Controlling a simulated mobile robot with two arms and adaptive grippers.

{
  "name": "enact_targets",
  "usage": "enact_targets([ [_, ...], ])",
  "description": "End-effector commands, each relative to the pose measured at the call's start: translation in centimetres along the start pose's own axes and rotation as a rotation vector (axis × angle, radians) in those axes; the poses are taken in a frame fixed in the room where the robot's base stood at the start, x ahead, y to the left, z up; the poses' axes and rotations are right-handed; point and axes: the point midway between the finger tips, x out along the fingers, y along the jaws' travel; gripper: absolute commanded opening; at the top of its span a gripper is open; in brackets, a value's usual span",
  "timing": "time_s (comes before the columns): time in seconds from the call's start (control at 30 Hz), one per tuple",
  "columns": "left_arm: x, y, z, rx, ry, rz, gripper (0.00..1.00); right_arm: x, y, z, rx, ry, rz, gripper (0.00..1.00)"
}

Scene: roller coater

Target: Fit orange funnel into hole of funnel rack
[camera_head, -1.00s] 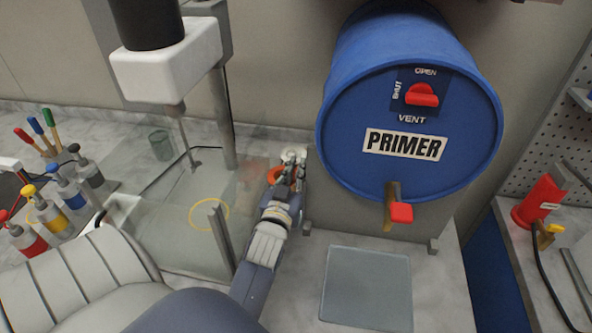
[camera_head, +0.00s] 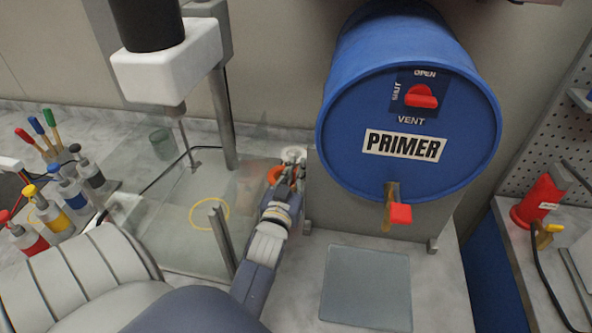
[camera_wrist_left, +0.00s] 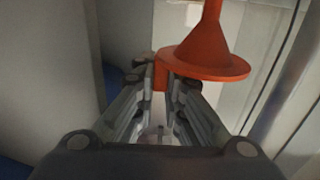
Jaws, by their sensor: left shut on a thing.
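My left gripper (camera_head: 287,176) is beside the left face of the drum stand, seen partly through a clear panel in the head view. It is shut on the orange funnel (camera_head: 274,174), of which only a small part shows there. In the left wrist view, the left gripper (camera_wrist_left: 160,80) grips a small tab on the rim of the orange funnel (camera_wrist_left: 207,60). The funnel's wide flange and narrowing upper part show to the right of the fingers. I cannot make out the funnel rack or its hole for certain. My right gripper is not in view.
A blue primer drum (camera_head: 400,110) on a grey stand (camera_head: 325,205) is close to the right of my left gripper. A clear panel (camera_head: 175,215) and metal posts stand left. Several bottles (camera_head: 45,215) are farther left. A flat grey plate (camera_head: 367,285) lies in front.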

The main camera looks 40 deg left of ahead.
Motion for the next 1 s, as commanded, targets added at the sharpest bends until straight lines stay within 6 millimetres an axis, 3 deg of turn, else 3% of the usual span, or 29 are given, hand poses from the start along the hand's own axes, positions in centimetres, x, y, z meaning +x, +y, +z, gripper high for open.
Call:
enact_targets([
  [1.0, 0.00, -0.01, -0.03, -0.001, 0.000, 0.000, 0.00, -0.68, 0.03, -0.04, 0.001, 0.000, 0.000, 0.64],
])
